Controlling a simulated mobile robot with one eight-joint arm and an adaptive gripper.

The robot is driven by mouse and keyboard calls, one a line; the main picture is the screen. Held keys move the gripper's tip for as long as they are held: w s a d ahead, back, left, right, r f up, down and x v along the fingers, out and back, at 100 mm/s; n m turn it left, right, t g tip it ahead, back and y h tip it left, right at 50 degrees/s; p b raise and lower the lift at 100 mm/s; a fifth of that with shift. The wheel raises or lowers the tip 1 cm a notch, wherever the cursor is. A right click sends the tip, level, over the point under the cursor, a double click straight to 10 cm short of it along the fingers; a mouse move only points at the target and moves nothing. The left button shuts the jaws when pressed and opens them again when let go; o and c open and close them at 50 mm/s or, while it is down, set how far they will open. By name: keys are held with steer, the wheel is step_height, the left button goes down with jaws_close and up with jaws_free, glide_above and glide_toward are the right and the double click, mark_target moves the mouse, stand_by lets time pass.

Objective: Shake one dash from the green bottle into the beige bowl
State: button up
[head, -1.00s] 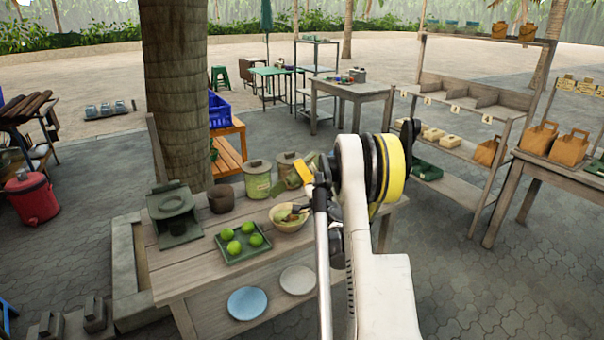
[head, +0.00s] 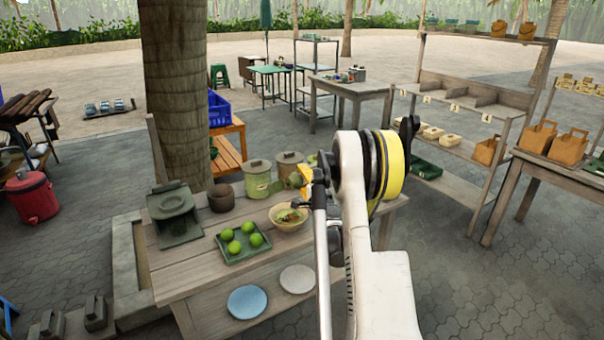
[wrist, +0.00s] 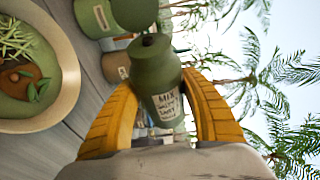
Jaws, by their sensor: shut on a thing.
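The beige bowl (wrist: 70,75) is at the left of the wrist view, with greens and a brown item inside. In the head view the bowl (head: 302,221) stands on the wooden table, with my gripper (head: 299,177) above and just behind it. My arm hides part of the bottle there. No falling liquid shows.
Two lidded pots, one green (head: 257,182) and one tan (head: 288,162), stand close behind the bowl. A green tray (head: 230,259) of limes is left of the bowl. A brown pot (head: 221,199) and a dark stove (head: 174,215) stand farther left.

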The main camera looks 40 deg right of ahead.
steer(key=shift+f+m, duration=0.15)
steer(key=shift+m, duration=0.25)
steer(key=shift+m+g+p, duration=0.3)
steer(key=shift+a+r+m+y+p, duration=0.4)
steer(key=shift+a+m, duration=0.1)
steer(key=shift+m, duration=0.2)
steer(key=shift+a+r+m+g+y+p, duration=0.25)
steer(key=shift+a+m+g+p, duration=0.1)
steer(key=shift+m, duration=0.35)
steer(key=shift+a+r+m+g+y+p, duration=0.1)
steer(key=shift+a+m+g+y+p, duration=0.2)
steer(key=shift+m, duration=0.4)
